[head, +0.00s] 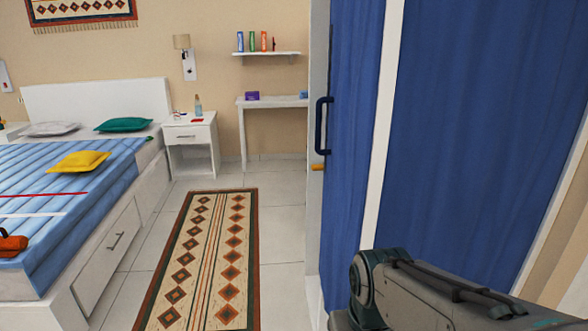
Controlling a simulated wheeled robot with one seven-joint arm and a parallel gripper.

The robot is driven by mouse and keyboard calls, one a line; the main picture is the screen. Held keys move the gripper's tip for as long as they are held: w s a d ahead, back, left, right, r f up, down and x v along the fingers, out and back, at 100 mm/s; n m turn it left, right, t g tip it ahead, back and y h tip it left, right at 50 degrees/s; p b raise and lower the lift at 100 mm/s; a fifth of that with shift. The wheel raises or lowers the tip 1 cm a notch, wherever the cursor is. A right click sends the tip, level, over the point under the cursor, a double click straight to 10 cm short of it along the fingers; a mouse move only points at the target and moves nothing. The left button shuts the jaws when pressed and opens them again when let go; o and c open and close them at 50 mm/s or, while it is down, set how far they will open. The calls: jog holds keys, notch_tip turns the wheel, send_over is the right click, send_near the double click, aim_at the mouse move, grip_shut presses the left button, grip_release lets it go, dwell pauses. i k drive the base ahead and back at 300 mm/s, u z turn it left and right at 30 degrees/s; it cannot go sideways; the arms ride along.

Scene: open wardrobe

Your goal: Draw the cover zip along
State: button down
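A blue cloth cover (460,120) hangs in folds on the wardrobe at the right, close to me. A white upright strip (385,110) divides it from a narrower blue panel (352,120) to its left. I cannot make out zip teeth. A small orange tab (318,167) sticks out at the panel's left edge, below a dark blue handle (321,125); I cannot tell whether it is the zip pull. A grey link of my arm crosses the lower right in front of the cover. My gripper is not in view.
A patterned rug (207,260) lies on the tiled floor left of the wardrobe. A bed (150,187) with pillows stands at the left. A nightstand (190,150), a narrow white table (270,102) and a wall shelf (265,54) are at the back.

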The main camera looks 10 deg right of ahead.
aim_at(314, 167)
jog(key=k, duration=0.55)
jog(key=u, duration=0.75)
jog(key=i, duration=1.5)
jog(key=z, duration=0.3)
